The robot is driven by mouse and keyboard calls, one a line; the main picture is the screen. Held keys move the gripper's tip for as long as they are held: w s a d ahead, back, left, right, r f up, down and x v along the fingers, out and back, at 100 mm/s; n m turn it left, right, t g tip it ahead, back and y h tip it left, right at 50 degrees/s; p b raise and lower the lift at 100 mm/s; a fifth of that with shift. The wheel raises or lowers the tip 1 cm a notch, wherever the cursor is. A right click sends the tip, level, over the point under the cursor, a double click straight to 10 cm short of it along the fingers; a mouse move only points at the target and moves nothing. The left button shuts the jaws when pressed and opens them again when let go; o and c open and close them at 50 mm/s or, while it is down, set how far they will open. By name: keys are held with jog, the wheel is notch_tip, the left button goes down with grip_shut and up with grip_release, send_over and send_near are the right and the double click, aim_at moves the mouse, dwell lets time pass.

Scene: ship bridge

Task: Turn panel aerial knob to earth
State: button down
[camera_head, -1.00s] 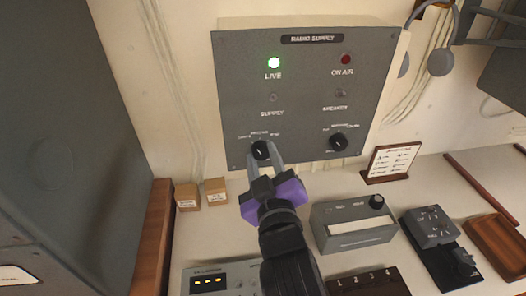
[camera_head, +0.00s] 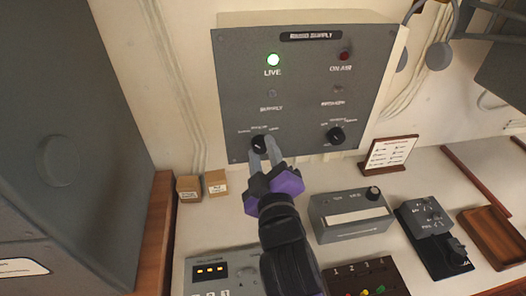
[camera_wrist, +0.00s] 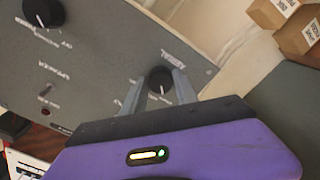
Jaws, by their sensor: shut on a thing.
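The grey radio supply panel (camera_head: 305,110) stands against the wall, with a lit green LIVE lamp and a dark red ON AIR lamp. The black aerial knob (camera_head: 258,143) is at its lower left; in the wrist view the knob (camera_wrist: 160,76) sits beside its AERIAL label. My gripper (camera_head: 261,148), with its purple body below, has its two grey fingers shut on the knob's two sides. The wrist view shows the fingers (camera_wrist: 159,84) on either side of it. The pointer is small and the label for earth is not readable.
A second black knob (camera_head: 335,135) is at the panel's lower right. Two small cardboard boxes (camera_head: 215,183), a framed card (camera_head: 389,155) and a grey box with a knob (camera_head: 349,222) stand on the desk. A tall grey cabinet (camera_head: 70,130) fills the left.

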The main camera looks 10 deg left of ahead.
jog(key=c, duration=0.9)
grip_release()
jog(key=shift+c, duration=0.2)
jog(key=b+v, duration=0.1)
jog(key=v, duration=0.7)
jog(key=shift+b, duration=0.35)
jog(key=shift+w+a, duration=0.1)
